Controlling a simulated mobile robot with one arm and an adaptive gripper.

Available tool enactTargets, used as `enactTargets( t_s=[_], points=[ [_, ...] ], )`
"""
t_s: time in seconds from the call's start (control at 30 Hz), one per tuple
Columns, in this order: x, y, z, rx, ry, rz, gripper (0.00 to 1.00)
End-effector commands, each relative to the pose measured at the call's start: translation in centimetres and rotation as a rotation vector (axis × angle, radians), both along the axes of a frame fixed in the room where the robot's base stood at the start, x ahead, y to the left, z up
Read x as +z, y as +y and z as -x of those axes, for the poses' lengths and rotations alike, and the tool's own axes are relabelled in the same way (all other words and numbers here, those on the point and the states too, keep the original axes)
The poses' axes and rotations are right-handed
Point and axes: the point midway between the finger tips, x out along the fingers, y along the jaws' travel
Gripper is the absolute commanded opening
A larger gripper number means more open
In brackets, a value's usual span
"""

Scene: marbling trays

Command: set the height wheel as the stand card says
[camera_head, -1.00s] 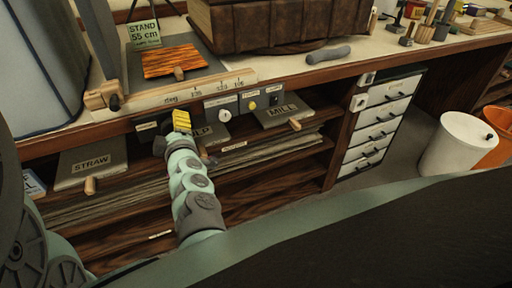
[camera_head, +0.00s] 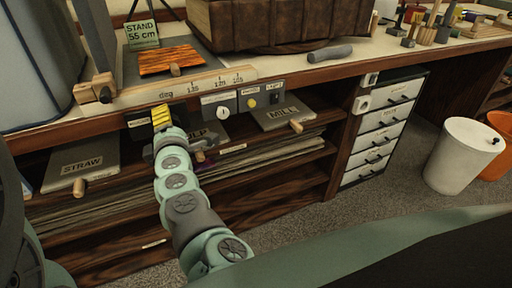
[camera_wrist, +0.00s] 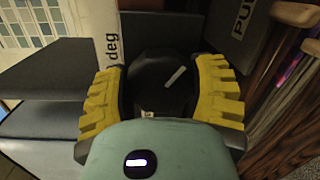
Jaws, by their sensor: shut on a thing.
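The stand card (camera_head: 142,34), a green card reading "STAND 55 cm", stands on the bench at the back left. My gripper (camera_head: 161,117) with yellow finger pads is at the bench's front panel, just below the scale marked "deg". In the wrist view my gripper (camera_wrist: 163,95) is shut around a black round wheel (camera_wrist: 160,66) with a white pointer line slanting up to the right. The pads touch both its sides. In the head view the wheel is hidden behind my gripper. A small label (camera_head: 138,121) beside it is too small to read surely.
A dial (camera_head: 222,111), a yellow button (camera_head: 252,103) and a dark switch (camera_head: 275,97) sit right of my gripper on the panel. Boards marked STRAW (camera_head: 84,163) and MILL (camera_head: 284,113) jut from below the bench. A white bin (camera_head: 461,158) stands right.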

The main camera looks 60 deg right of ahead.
Motion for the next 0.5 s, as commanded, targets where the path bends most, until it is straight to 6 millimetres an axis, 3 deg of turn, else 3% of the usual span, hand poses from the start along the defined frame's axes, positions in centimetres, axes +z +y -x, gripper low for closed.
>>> enactTargets(
  t_s=[0.5],
  points=[
    [-0.05, -0.05, 0.06, -0.002, 0.023, 0.034, 0.24]
  ],
)
